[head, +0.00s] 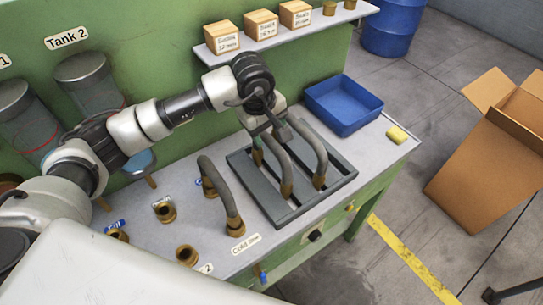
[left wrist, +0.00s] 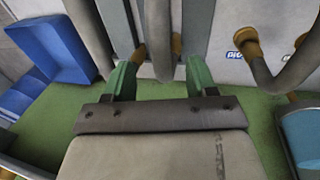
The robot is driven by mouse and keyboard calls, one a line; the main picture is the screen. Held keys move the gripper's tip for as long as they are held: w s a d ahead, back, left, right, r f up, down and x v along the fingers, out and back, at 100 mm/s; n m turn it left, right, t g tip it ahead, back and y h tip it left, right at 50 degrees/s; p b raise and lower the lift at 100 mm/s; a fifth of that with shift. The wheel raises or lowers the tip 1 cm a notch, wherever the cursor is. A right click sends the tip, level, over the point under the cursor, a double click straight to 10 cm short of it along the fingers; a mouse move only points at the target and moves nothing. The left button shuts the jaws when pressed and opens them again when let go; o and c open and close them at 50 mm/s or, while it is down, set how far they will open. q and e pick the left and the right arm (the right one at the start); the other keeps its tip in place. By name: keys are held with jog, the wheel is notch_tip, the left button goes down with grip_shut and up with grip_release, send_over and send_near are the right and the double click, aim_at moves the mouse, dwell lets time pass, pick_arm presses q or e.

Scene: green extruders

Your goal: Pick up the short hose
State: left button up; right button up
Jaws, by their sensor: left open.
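Two grey hoses with brass ends stand arched on a dark slotted rack (head: 246,178): a left hose (head: 279,163) and a right hose (head: 313,145). I cannot tell for sure which one is the short hose. My left gripper (head: 268,143) is over the rack's back part, pointing down at the hoses' back ends. In the left wrist view its green fingers (left wrist: 160,72) are open, with a grey hose (left wrist: 158,40) showing between them. I cannot tell whether they touch it. Another hose (left wrist: 88,38) lies to the left there. My right gripper is not in view.
A third hose (head: 222,190) arches between fittings by the "Cold line" label (head: 245,244). Open brass fittings (head: 187,255) stand at the front left. A shelf (head: 285,30) with boxes hangs behind.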

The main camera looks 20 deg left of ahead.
aim_at(269, 138)
pick_arm(q)
jog(key=shift+w+a+f, duration=0.1)
jog(key=shift+w+f, duration=0.15)
jog(key=shift+f, duration=0.4)
jog(key=shift+w+a+f, duration=0.1)
jog(key=shift+w+f, duration=0.1)
jog(key=shift+f, duration=0.4)
jog(key=shift+w+d+f+b, duration=0.1)
jog(key=shift+f+b, duration=0.05)
jog(key=shift+f, duration=0.3)
jog(key=shift+w+d+f+b, duration=0.1)
jog(key=shift+f+b, duration=0.05)
jog(key=shift+f, duration=0.25)
notch_tip(269, 138, down, 3)
jog(key=shift+d+r+b, duration=0.15)
jog(key=shift+r+b, duration=0.05)
jog(key=shift+b, duration=0.25)
jog(key=shift+f, duration=0.3)
jog(key=shift+w, duration=0.2)
jog(key=shift+c, duration=0.5)
jog(key=shift+s, duration=0.1)
jog(key=c, duration=0.7)
jog(key=shift+c, duration=1.2)
grip_shut()
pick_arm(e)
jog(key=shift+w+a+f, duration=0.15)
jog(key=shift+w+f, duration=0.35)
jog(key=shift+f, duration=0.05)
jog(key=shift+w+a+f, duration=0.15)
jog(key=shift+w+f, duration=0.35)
